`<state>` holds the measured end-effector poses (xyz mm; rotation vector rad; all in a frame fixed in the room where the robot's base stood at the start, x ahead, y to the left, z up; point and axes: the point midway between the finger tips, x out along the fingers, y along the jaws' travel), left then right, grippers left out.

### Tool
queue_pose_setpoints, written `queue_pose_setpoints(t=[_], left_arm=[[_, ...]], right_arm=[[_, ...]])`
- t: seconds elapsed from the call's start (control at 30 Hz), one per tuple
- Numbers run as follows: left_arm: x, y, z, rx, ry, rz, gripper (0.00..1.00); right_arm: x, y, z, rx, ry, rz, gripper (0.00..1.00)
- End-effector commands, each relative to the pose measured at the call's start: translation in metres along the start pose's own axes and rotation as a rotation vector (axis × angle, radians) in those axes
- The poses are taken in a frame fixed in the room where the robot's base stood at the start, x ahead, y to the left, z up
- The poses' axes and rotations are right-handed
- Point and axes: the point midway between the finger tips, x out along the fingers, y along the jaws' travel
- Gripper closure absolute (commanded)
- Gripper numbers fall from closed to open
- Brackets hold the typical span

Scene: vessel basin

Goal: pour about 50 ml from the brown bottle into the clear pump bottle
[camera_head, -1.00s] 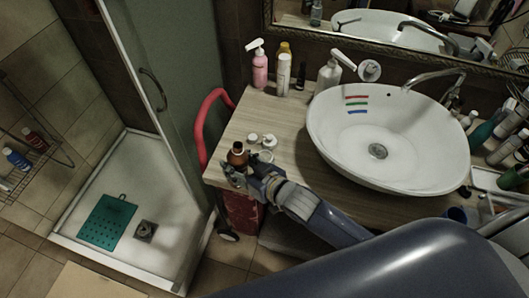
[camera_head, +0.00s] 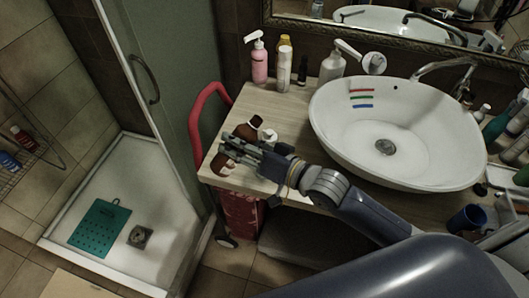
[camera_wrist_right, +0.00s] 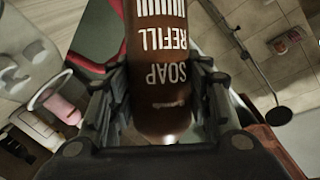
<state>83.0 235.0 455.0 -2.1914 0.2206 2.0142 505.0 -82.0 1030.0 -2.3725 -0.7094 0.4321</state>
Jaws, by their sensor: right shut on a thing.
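The brown bottle (camera_head: 247,132) is in my right gripper (camera_head: 232,150), above the left end of the counter. It is tilted well over in the head view, its dark top end (camera_head: 256,121) to the upper right. The fingers hide its middle. In the right wrist view the brown bottle (camera_wrist_right: 160,70) lies between both fingers, its label reading SOAP REFILL. A pale translucent bottle (camera_head: 330,70), seemingly the clear pump bottle, stands at the back of the counter, left of the basin. It is apart from my gripper. I cannot tell its contents. My left gripper is not in view.
A white basin (camera_head: 440,155) fills the counter's middle. A pink pump bottle (camera_head: 259,64) and a white bottle (camera_head: 284,68) stand at the back. A small white item (camera_head: 269,135) is close behind my gripper. A red rail (camera_head: 196,125) borders the counter's left end.

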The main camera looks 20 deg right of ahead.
Motion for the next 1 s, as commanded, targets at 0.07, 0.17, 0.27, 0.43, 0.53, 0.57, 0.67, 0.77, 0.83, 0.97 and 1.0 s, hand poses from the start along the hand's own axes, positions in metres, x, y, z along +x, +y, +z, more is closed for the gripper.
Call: queue_pose_setpoints(t=[0.07, 0.17, 0.27, 0.43, 0.53, 0.57, 0.67, 0.77, 0.83, 0.97, 1.0], left_arm=[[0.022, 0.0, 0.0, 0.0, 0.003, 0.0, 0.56], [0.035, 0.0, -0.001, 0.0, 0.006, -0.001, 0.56], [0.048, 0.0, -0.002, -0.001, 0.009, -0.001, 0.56], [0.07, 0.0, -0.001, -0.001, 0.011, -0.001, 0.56], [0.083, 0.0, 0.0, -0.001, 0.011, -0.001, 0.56], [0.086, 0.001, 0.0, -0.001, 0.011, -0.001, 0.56], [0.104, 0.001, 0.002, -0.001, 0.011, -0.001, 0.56], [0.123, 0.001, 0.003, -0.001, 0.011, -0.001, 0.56], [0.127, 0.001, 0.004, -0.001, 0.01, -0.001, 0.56], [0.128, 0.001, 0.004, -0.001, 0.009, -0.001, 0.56], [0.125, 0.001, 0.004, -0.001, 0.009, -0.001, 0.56]], right_arm=[[0.002, 0.007, 0.009, 0.039, 0.017, -0.02, 0.85], [0.003, 0.006, 0.01, 0.094, 0.034, -0.045, 0.85], [0.004, 0.005, 0.013, 0.147, 0.049, -0.066, 0.85], [0.006, 0.004, 0.017, 0.238, 0.076, -0.104, 0.85], [0.007, 0.003, 0.018, 0.293, 0.091, -0.126, 0.85], [0.007, 0.003, 0.019, 0.31, 0.096, -0.133, 0.85], [0.009, 0.007, 0.026, 0.363, 0.111, -0.154, 0.85], [0.011, 0.011, 0.033, 0.417, 0.126, -0.177, 0.85], [0.01, 0.01, 0.031, 0.444, 0.135, -0.189, 0.85], [0.01, 0.007, 0.029, 0.476, 0.144, -0.203, 0.85], [0.009, 0.005, 0.027, 0.485, 0.147, -0.206, 0.85]])
